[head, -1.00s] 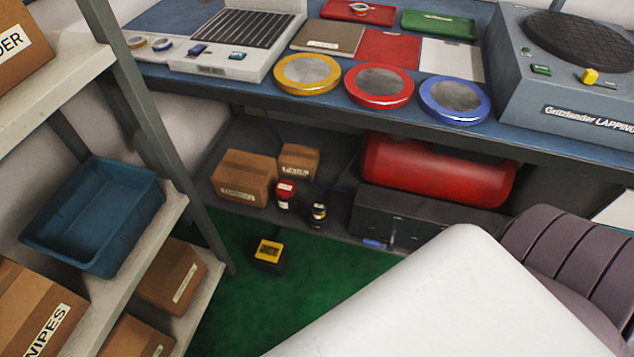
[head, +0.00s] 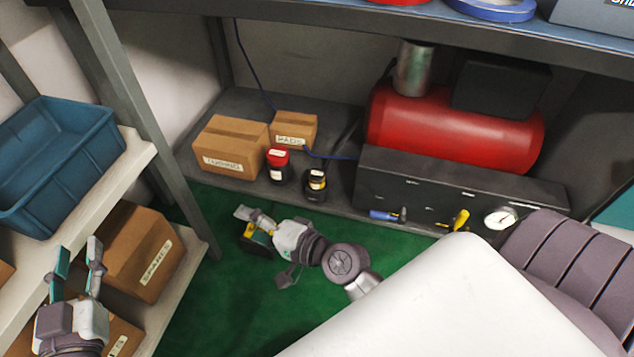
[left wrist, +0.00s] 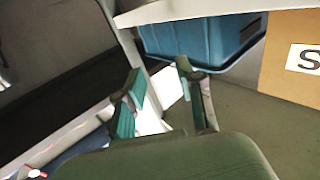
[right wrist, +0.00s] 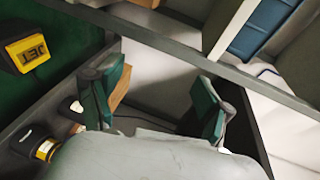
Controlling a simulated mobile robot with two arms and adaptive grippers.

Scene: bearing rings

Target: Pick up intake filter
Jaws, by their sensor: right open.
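No part carries a readable intake filter label. A silver ribbed cylinder (head: 413,68) stands upright on the red tank (head: 450,130) in the head view and may be the filter; I cannot be sure. My right gripper (head: 264,246) is open and empty, low over the green floor, left of and well below that cylinder. Its spread fingers also show in the right wrist view (right wrist: 160,82). My left gripper (head: 78,255) is open and empty beside the left shelf unit. Its parted fingers show in the left wrist view (left wrist: 158,78).
A yellow and black box (head: 254,241) is partly hidden by my right gripper. Cartons (head: 230,148), a red-capped bottle (head: 279,166) and a dark jar (head: 315,185) stand left of the black panel (head: 440,190). The bench (head: 300,15) overhangs the tank. A blue bin (head: 65,165) sits on the shelf.

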